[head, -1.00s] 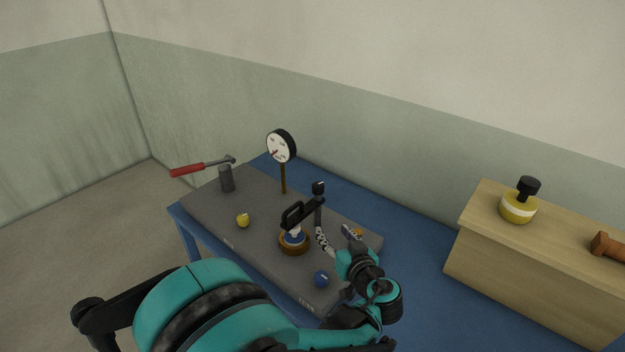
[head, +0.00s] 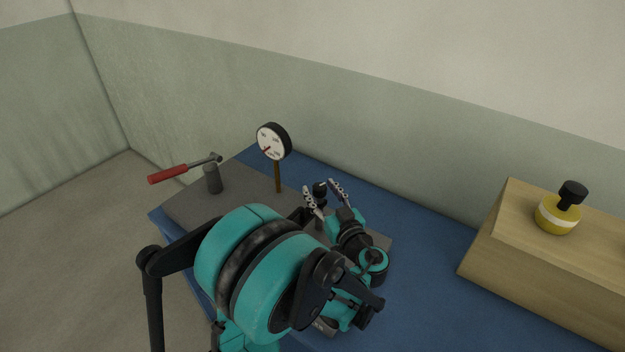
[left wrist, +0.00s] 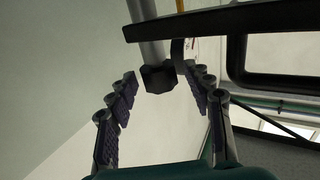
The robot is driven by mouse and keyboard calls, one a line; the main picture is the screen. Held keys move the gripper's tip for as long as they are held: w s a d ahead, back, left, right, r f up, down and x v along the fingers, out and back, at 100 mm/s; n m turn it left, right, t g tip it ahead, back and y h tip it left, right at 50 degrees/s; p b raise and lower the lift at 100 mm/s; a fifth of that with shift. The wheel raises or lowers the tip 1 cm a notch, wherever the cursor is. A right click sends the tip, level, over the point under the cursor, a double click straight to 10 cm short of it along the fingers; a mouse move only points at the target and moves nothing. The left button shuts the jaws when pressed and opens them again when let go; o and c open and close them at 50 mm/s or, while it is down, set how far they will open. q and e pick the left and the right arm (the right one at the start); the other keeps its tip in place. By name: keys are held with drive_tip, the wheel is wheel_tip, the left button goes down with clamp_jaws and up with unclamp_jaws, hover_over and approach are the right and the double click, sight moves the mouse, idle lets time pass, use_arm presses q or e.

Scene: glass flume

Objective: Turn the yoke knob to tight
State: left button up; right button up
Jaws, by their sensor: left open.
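The black yoke knob (head: 320,186) sits on top of an upright post at the middle of the grey board. It also shows in the left wrist view (left wrist: 158,78) as a dark faceted piece at the end of a grey shaft. My left gripper (head: 327,198) is open, with one finger on each side of the knob. In the left wrist view my left gripper (left wrist: 163,84) has the knob between its fingertips, with gaps visible. The black yoke arm (left wrist: 205,22) with its loop handle crosses the top of that view. In the head view my left arm hides most of the yoke.
A gauge (head: 273,141) stands on a thin post behind the knob. A red-handled lever (head: 180,172) rests on a grey post at left. A yellow bottle (head: 556,214) with a black top stands on a wooden box (head: 535,265) at right. The blue table (head: 425,275) is clear between.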

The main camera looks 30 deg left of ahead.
use_arm(q)
drive_tip(key=b+x, duration=0.1)
drive_tip(key=x, duration=0.4)
clamp_jaws()
idle(0.3)
